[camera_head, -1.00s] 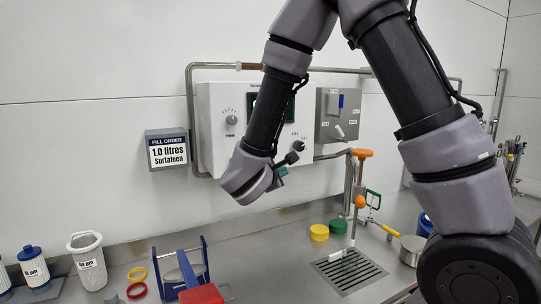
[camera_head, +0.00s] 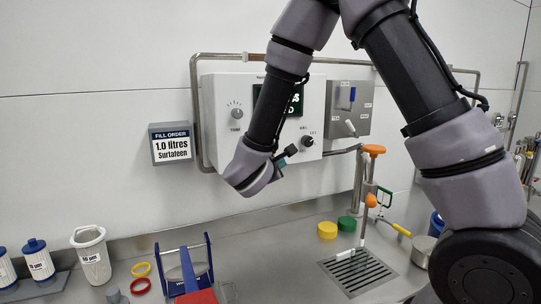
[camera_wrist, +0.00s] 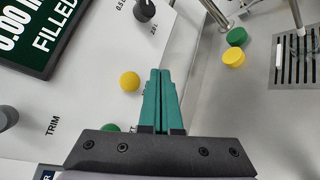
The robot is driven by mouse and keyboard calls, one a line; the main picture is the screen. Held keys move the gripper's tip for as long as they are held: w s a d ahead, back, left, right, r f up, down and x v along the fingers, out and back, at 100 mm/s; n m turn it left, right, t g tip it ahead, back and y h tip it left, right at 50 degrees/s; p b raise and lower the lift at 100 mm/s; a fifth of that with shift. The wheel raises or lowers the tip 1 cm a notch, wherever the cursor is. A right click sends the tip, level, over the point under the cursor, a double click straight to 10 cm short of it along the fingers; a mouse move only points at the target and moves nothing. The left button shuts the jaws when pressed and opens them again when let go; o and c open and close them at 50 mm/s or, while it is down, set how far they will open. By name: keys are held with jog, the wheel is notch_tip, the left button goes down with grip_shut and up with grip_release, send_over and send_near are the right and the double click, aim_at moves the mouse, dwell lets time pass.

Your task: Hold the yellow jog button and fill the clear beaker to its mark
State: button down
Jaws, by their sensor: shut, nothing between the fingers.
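The yellow jog button (camera_wrist: 130,81) sits on the white control panel (camera_wrist: 75,95) in the wrist view. My gripper (camera_wrist: 163,72) has its green fingers together and empty. In the picture the fingertips lie just right of the yellow button, and I see no contact. In the head view my gripper (camera_head: 285,160) is in front of the panel's lower part, and my arm hides the yellow button. The clear beaker is hard to make out; a thin white strip (camera_wrist: 278,55) shows over the drain grate (camera_wrist: 300,66), also seen in the head view (camera_head: 358,272).
A green button (camera_wrist: 110,129) and a dark knob (camera_wrist: 144,10) are near the fingers. A display (camera_wrist: 42,30) reads 0.00 and FILLED. A sign (camera_head: 172,145) reads 1.0 litres. Yellow (camera_head: 327,230) and green (camera_head: 347,223) lids lie by the orange-topped pipe (camera_head: 374,150).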

jog(key=shift+w+a, duration=0.4)
jog(key=shift+w, duration=0.5)
jog(key=shift+w+a, duration=0.35)
jog(key=shift+w, duration=0.55)
jog(key=shift+w+a, duration=0.4)
jog(key=shift+w, duration=0.5)
jog(key=shift+w, duration=0.1)
jog(key=shift+w+a, duration=0.15)
jog(key=shift+w, duration=0.15)
jog(key=shift+w+a, duration=0.2)
jog(key=shift+w, duration=0.3)
dwell(1.8)
jog(key=shift+s, duration=0.15)
jog(key=shift+s+d, duration=0.35)
jog(key=shift+s, duration=0.4)
jog(key=shift+s, duration=0.1)
jog(key=shift+s+d, duration=0.35)
jog(key=shift+s, duration=0.4)
jog(key=shift+s+d, duration=0.3)
jog(key=shift+s, duration=0.45)
jog(key=shift+s+d, duration=0.35)
jog(key=shift+s, duration=0.4)
